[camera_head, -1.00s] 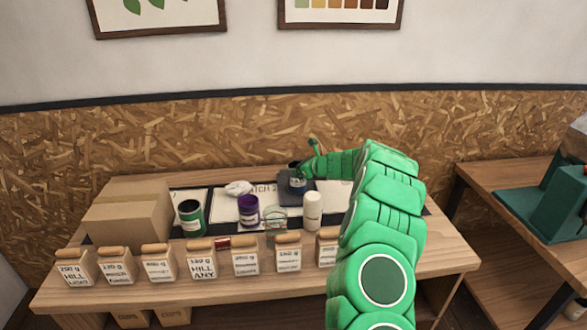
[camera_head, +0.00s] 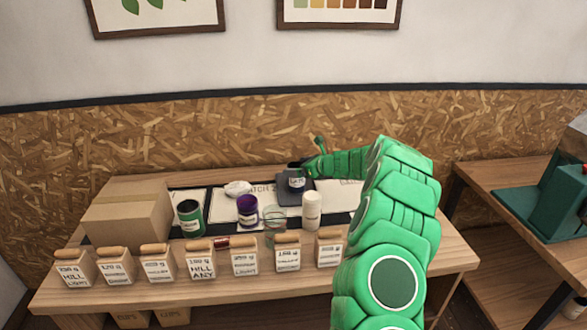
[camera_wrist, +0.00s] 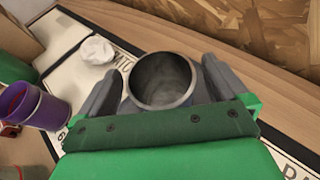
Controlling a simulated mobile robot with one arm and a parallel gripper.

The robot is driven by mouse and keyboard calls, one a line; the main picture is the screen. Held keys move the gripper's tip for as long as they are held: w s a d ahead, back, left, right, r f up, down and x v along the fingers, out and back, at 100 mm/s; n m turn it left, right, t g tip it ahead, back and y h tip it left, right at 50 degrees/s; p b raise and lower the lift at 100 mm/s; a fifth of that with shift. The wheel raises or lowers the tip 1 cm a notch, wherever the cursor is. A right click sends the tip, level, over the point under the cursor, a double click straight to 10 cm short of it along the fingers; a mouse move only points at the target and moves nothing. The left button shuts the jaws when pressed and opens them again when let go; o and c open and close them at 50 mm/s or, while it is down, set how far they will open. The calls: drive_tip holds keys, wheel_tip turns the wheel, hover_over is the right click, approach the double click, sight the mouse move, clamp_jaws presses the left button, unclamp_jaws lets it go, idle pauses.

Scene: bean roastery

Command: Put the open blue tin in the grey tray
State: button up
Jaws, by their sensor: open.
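The open blue tin (camera_head: 296,181) stands upright at the grey tray (camera_head: 296,199), towards the back of the table. In the head view it appears to be on the tray, though its base is hard to make out. The wrist view looks down into the tin's round, empty-looking grey mouth (camera_wrist: 163,80). My gripper (camera_head: 304,167) is open, with one finger on each side of the tin in the wrist view (camera_wrist: 160,85). I cannot tell whether the fingers touch it. The tray is mostly hidden in the wrist view.

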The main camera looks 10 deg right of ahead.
drive_tip(key=v, duration=0.9)
